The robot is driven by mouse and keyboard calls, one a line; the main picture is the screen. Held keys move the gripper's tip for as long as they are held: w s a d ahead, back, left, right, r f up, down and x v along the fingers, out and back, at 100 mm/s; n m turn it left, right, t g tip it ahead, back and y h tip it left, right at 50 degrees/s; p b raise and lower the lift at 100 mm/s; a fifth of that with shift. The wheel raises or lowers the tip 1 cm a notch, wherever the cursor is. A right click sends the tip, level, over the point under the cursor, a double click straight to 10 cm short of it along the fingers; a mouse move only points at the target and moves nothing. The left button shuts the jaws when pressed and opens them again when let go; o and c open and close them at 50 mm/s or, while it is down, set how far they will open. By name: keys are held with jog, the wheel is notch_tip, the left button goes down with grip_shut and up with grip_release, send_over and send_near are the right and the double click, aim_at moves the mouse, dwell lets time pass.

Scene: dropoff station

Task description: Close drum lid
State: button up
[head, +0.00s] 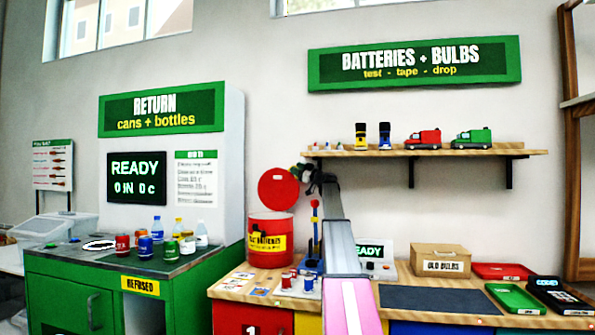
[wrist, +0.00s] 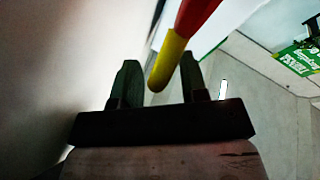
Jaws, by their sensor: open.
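The red drum (head: 271,240) stands on the right-hand bench with a yellow battery label on its front. Its round red lid (head: 278,188) is raised, tilted up above the drum's rim. My gripper (head: 308,172) is just right of the lid in the head view, small and dark at the end of my arm. In the wrist view my gripper (wrist: 160,88) is open, its two dark fingers apart. A red and yellow bar-like part (wrist: 178,50) shows beyond and between the fingertips. I cannot tell what it belongs to or whether it touches a finger.
A blue stand with a red-topped lever (head: 314,235) is right of the drum, beside my arm. A wooden shelf (head: 460,152) with toy trucks is on the wall to the right. Small cans (head: 287,280) and cards lie before the drum. A bulb box (head: 440,260) stands further right.

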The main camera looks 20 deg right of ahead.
grip_shut()
jog(key=shift+s, duration=0.1)
jog(key=s+a+f+n+g+y, duration=0.3)
jog(key=s+a+n, duration=0.3)
jog(key=s+n, duration=0.3)
jog(key=shift+f+n+y, duration=0.3)
jog(key=shift+f+y, duration=0.1)
jog(key=shift+y, duration=0.3)
jog(key=shift+a, duration=0.1)
grip_release()
